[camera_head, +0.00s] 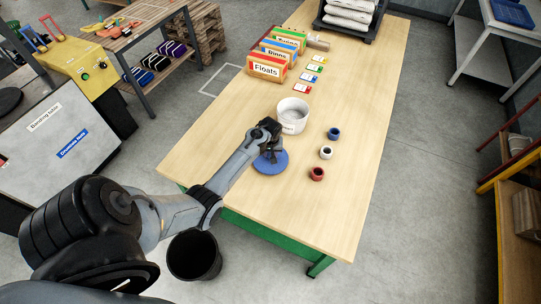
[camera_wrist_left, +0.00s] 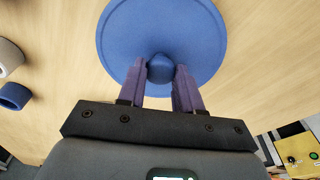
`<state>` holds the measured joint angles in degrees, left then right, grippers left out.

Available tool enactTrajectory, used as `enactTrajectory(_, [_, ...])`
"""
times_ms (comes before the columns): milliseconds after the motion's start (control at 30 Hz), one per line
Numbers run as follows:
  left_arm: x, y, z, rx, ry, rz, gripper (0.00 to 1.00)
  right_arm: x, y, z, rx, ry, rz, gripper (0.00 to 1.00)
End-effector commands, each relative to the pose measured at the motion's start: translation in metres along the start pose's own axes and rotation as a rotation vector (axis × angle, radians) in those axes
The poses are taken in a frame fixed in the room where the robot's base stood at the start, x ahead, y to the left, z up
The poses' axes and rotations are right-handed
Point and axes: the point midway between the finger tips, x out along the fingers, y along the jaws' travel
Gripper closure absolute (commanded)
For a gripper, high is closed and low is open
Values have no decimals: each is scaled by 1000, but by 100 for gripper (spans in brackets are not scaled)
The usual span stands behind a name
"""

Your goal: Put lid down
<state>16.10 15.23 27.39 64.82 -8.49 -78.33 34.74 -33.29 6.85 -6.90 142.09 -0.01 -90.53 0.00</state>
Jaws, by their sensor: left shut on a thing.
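The blue round lid (camera_head: 271,163) is low over the wooden table, just in front of the white tub (camera_head: 292,115); I cannot tell whether it touches the table. In the left wrist view the lid (camera_wrist_left: 161,30) shows as a blue disc with a round knob (camera_wrist_left: 160,68) in its middle. My left gripper (camera_head: 268,147) is shut on the lid's knob, with a finger on each side of it (camera_wrist_left: 160,82). The white tub stands upright and open behind the lid. My right gripper is not in view.
Blue (camera_head: 334,133), white (camera_head: 326,152) and red (camera_head: 317,173) rolls stand to the right on the table (camera_head: 350,190). Label boxes (camera_head: 268,67) and small coloured cards (camera_head: 309,77) lie farther back. A black bin (camera_head: 194,256) stands on the floor. The table's front right is clear.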

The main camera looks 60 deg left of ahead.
Motion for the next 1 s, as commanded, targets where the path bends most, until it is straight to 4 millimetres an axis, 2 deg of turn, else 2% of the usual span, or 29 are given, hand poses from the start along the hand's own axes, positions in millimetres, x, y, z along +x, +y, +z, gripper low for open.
enactTrajectory(167, [17, 0, 2, 0, 0, 0, 95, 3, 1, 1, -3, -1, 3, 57])
enactTrajectory(600, [22, 0, 3, 0, 1, 0, 95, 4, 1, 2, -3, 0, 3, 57])
enactTrajectory(633, [21, 0, 3, 0, 2, 0, 63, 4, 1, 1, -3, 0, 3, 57])
enactTrajectory(767, [21, 0, 3, 0, 1, 0, 43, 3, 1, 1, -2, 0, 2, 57])
enactTrajectory(800, [21, 0, 3, 0, 1, 0, 40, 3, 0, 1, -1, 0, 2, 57])
enactTrajectory(1000, [21, 0, 3, 0, 1, 0, 40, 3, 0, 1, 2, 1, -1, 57])
